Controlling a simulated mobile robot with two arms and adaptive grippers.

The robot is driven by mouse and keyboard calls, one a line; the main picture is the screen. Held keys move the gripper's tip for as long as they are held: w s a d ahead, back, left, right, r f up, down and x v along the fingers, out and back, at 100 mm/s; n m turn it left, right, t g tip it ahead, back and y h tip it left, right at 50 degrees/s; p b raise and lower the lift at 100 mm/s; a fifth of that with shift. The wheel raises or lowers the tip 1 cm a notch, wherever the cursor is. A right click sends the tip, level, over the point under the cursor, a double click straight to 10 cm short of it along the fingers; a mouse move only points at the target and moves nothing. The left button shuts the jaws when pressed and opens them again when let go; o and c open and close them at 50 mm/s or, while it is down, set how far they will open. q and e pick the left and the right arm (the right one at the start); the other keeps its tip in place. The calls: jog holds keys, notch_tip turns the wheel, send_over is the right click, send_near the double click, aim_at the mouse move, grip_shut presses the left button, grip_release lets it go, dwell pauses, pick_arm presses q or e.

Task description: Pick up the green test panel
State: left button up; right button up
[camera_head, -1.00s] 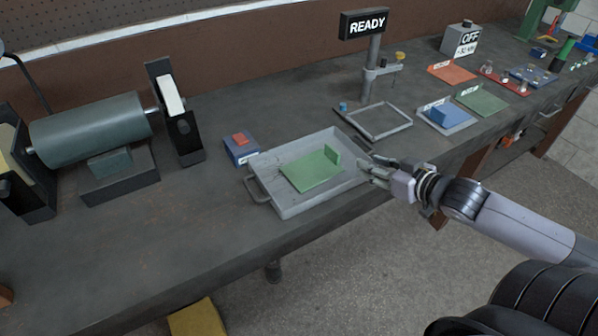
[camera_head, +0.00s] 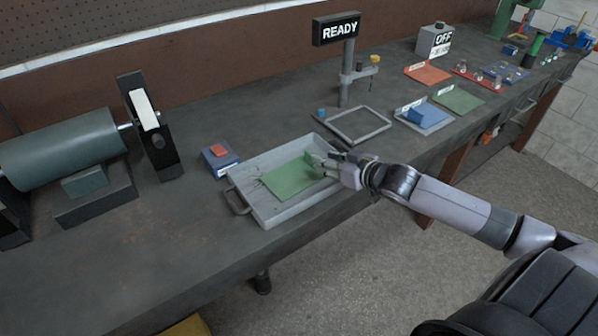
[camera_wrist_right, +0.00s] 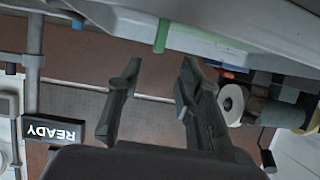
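The green test panel (camera_head: 287,180) lies flat in a grey metal tray (camera_head: 283,214) on the bench. Its raised green tab is at the panel's right end, partly hidden by my right gripper (camera_head: 325,163) in the head view. The right gripper is open and reaches over the tray's right rim at the tab. In the right wrist view, the two dark fingers (camera_wrist_right: 158,75) are spread apart. The green tab (camera_wrist_right: 162,36) shows just beyond the fingertips, in line with the gap between them. My left gripper is not in view.
A blue box with a red button (camera_head: 219,157) stands left of the tray. A motor-like cylinder (camera_head: 62,150) is further left. A post with a READY sign (camera_head: 337,30), an empty grey frame (camera_head: 361,124) and a blue block on a plate (camera_head: 424,117) are beyond the tray.

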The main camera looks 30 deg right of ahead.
aim_at(293, 173)
jog(key=shift+f+p+x, duration=0.15)
jog(key=shift+p+x, duration=0.25)
jog(key=shift+x, duration=1.55)
jog(key=shift+f+p+x, duration=0.1)
jog(key=shift+p+x, duration=0.25)
jog(key=shift+x, duration=1.6)
jog(key=shift+s+d, duration=0.15)
jog(key=shift+d, duration=0.05)
jog(key=shift+c, duration=0.2)
grip_shut()
jog(key=shift+r, duration=0.1)
